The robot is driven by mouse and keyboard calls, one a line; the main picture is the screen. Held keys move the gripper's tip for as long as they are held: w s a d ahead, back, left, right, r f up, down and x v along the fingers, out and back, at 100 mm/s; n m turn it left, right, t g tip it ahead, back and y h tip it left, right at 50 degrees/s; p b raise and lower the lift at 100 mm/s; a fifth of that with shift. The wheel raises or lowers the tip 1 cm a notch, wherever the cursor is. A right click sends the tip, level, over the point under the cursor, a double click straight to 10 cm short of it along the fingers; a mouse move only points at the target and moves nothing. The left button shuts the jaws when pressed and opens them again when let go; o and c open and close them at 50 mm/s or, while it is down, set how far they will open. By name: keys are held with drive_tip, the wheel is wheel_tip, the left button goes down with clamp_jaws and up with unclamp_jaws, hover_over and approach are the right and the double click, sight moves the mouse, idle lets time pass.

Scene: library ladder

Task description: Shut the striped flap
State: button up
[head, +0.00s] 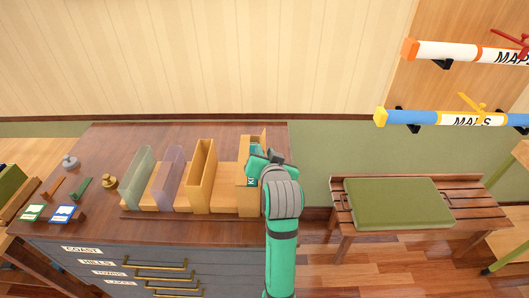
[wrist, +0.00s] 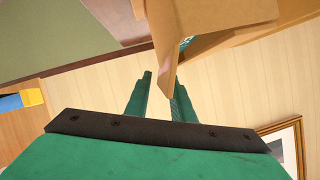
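No stripes show clearly in either view, so I cannot tell which surface is the striped flap. A tan box (head: 246,200) stands at the right end of the row on the cabinet, partly hidden by my arm. My gripper (head: 258,162) is at its upper right side. In the wrist view a tan panel (wrist: 205,15) with a small pinkish patch comes down to my gripper (wrist: 162,88). The fingers are apart, with the panel's edge between or just in front of them. I cannot tell whether they touch it.
A yellow-tan upright holder (head: 201,175), a lavender one (head: 168,175) and a green one (head: 136,172) stand left on the cabinet top (head: 215,228). A bench with a green cushion (head: 398,203) is at right. Map tubes (head: 450,118) hang on the wall above.

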drive_tip(key=shift+w, duration=0.1)
clamp_jaws()
drive_tip(key=shift+a, duration=0.1)
drive_tip(key=n+h, duration=0.1)
drive_tip(key=a+n+h, duration=0.1)
drive_tip(key=n, duration=0.1)
drive_tip(key=shift+a+r, duration=0.1)
drive_tip(key=shift+a, duration=0.05)
drive_tip(key=n+h, duration=0.1)
drive_tip(key=n, duration=0.1)
drive_tip(key=a+n+h, duration=0.1)
drive_tip(key=n+h, duration=0.1)
drive_tip(key=shift+a+f, duration=0.15)
drive_tip(key=shift+f, duration=0.05)
idle(0.4)
idle(0.4)
